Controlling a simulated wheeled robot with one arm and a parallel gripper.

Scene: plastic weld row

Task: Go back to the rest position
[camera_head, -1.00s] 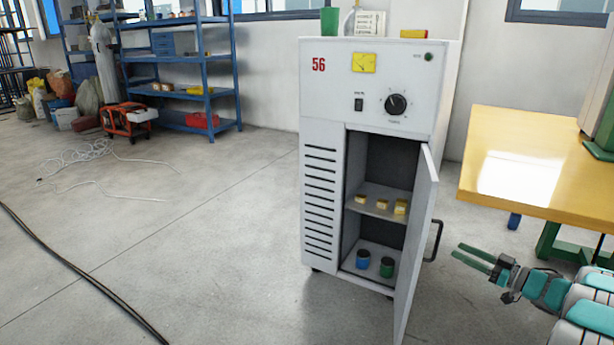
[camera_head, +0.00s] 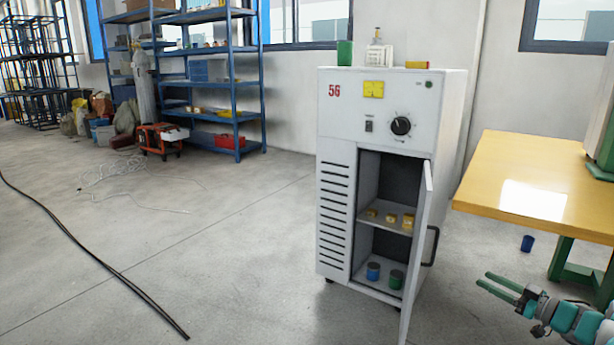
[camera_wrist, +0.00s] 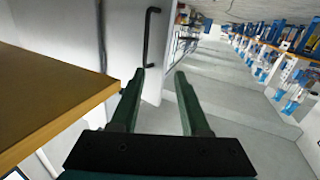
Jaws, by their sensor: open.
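My gripper (camera_head: 500,285) is at the lower right of the head view, in front of the yellow-topped table. Its two green fingers are apart with nothing between them. In the wrist view my gripper (camera_wrist: 160,82) is also open and empty, with the cabinet door and its black handle (camera_wrist: 148,35) beyond the fingertips. The white cabinet (camera_head: 335,115) marked 56 stands in the middle of the head view. Its door (camera_head: 417,250) is open toward the right, with the handle on the outer side. My gripper is to the right of the door and apart from it.
The table (camera_head: 490,185) is at the right, and its edge is close at left in the wrist view (camera_wrist: 60,135). Small yellow blocks and blue and green cans sit inside the cabinet. A blue can (camera_head: 527,243) is on the floor. A cable (camera_head: 90,258) crosses the open floor at left.

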